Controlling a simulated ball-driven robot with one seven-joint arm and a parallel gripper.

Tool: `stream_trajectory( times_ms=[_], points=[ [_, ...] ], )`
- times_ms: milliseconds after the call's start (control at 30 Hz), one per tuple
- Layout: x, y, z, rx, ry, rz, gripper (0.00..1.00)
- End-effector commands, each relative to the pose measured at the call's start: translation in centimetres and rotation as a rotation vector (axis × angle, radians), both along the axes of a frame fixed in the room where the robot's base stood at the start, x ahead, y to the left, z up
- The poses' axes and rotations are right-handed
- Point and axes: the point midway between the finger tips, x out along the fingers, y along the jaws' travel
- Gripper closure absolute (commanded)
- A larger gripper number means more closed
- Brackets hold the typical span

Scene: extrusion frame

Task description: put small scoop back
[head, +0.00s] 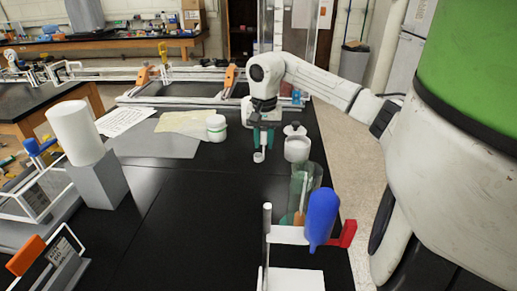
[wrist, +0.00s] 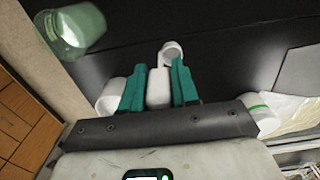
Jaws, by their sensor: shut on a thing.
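The small scoop is white, with a round cup (head: 259,157) hanging below my gripper (head: 264,137) in the head view. In the wrist view its cup (wrist: 172,50) shows beyond the teal fingertips, and its pale handle (wrist: 158,88) lies between them. My gripper (wrist: 160,82) is shut on the handle and holds the scoop over the black bench. I cannot tell whether the cup touches the bench. A greenish clear glass (head: 308,178) stands nearer the camera to the right, with an orange-handled tool in it. It also shows in the wrist view (wrist: 75,30).
A white pot (head: 297,148) with a dark top piece stands just right of my gripper. A white jar with a green band (head: 216,128) stands to the left. A blue-and-red item (head: 322,215) on a white frame stands in front. The middle bench (head: 205,215) is clear.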

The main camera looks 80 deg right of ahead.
Motion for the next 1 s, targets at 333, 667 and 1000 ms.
stream_trajectory(
  times_ms=[333, 667, 1000],
  points=[
    [1.8, -0.9, -2.7, 0.003, 0.0, 0.0, 1.0],
    [1.7, -1.0, -5.4, -0.001, 0.001, 0.001, 1.0],
    [1.7, -1.0, -5.8, -0.001, 0.001, 0.001, 0.7]
  ],
)
